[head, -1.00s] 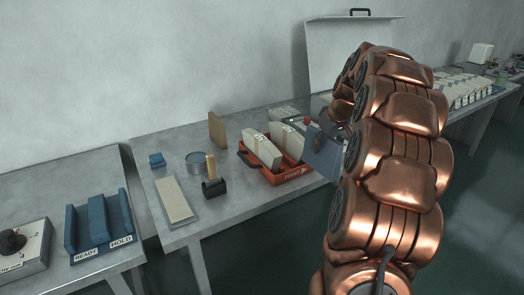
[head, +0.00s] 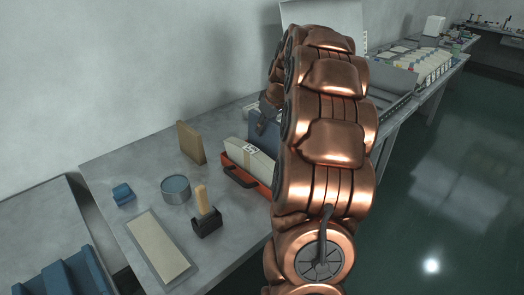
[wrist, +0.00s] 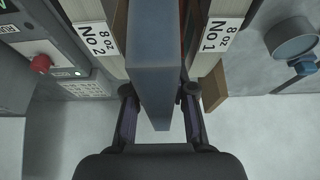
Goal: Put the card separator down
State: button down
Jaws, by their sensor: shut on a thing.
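The card separator is a flat blue-grey plate; it fills the middle of the wrist view (wrist: 155,60). My gripper (wrist: 158,95) is shut on it, with a dark finger on each side. In the wrist view the plate appears between two pale card stacks, labelled No 2 (wrist: 95,38) and No 1 (wrist: 214,36). In the head view part of the separator (head: 265,137) shows beside my gripper (head: 268,112), behind the orange tray (head: 240,178). One card stack (head: 248,158) is visible in the tray; my arm hides the rest. I cannot tell whether the separator touches anything.
A wooden block (head: 191,142), a round tin (head: 176,189), a blue block (head: 123,194), a black stamp-like tool with a wooden handle (head: 205,215) and a pale pad (head: 158,247) are on the metal table. A red button (wrist: 40,63) shows in the wrist view.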

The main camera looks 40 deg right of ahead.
aim_at(276, 122)
jog(key=shift+s+f+p, duration=0.1)
jog(key=shift+f+p, duration=0.4)
jog(key=shift+f, duration=3.35)
jog(key=shift+f, duration=0.15)
jog(key=c, duration=1)
grip_release()
jog(key=shift+o, duration=0.2)
jog(key=shift+r, duration=0.3)
jog(key=b+v, duration=0.1)
jog(key=v, duration=1)
jog(key=shift+s+r, duration=0.15)
jog(key=shift+r, duration=0.2)
